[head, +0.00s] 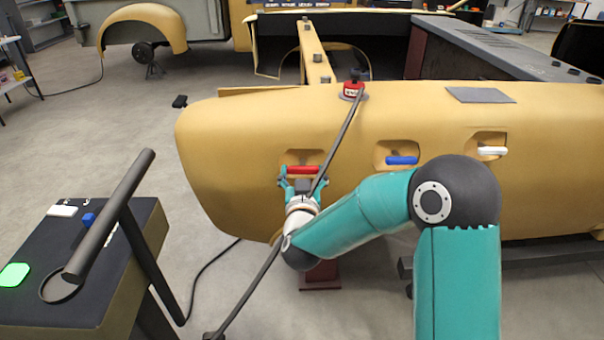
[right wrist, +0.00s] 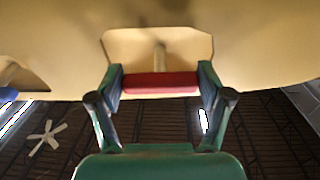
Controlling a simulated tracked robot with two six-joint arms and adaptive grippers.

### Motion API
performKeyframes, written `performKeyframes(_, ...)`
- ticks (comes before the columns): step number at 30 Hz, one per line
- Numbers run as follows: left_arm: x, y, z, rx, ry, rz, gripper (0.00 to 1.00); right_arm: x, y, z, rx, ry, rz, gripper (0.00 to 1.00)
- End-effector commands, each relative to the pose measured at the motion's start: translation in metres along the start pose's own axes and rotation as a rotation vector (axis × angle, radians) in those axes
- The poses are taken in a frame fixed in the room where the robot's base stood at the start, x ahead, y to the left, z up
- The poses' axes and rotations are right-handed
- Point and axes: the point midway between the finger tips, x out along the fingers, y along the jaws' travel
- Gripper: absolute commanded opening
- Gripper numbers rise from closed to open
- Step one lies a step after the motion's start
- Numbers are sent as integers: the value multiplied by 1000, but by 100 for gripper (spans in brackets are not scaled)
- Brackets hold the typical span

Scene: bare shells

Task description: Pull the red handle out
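The red handle (head: 303,170) is a short horizontal bar at a recess in the yellow shell's near side. In the right wrist view the red handle (right wrist: 160,83) lies between my right gripper's (right wrist: 160,88) two fingers, which meet its two ends with no visible gap. A pale stem (right wrist: 160,57) runs from the bar back into the recess. In the head view my right gripper (head: 302,184) reaches up to the handle from below. My left gripper is not in view.
A blue handle (head: 402,160) and a white handle (head: 492,150) sit in recesses to the right on the yellow shell (head: 225,140). A dark cart (head: 45,300) stands at left.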

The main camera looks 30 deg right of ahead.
Motion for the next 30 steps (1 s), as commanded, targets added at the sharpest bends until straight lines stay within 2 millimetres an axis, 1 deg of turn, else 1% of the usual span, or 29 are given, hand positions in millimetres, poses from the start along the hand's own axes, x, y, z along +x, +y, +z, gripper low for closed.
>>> performKeyframes(1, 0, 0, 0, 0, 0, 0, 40, 0, -1, 0, 0, 1, -3, 55)
performKeyframes(8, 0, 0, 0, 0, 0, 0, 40, 0, -1, 0, 0, 1, -4, 17)
performKeyframes(11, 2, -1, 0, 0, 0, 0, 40, -3, -2, 0, 0, 1, -5, 15)
performKeyframes(15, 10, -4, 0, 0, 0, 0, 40, -20, -2, -2, 1, 1, -8, 15)
performKeyframes(17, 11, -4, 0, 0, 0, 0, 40, -25, -2, -3, 2, 0, -6, 15)
performKeyframes(24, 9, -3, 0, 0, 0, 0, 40, -26, -1, -4, 0, -3, -6, 15)
performKeyframes(25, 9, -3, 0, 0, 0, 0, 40, -26, -1, -4, -1, -3, -6, 81)
performKeyframes(28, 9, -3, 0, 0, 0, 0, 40, -26, -1, -4, -1, -2, -5, 98)
performKeyframes(29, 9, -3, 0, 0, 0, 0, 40, -26, -1, -4, -1, -2, -5, 100)
performKeyframes(30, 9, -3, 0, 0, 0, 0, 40, -26, -1, -4, 0, -2, -4, 100)
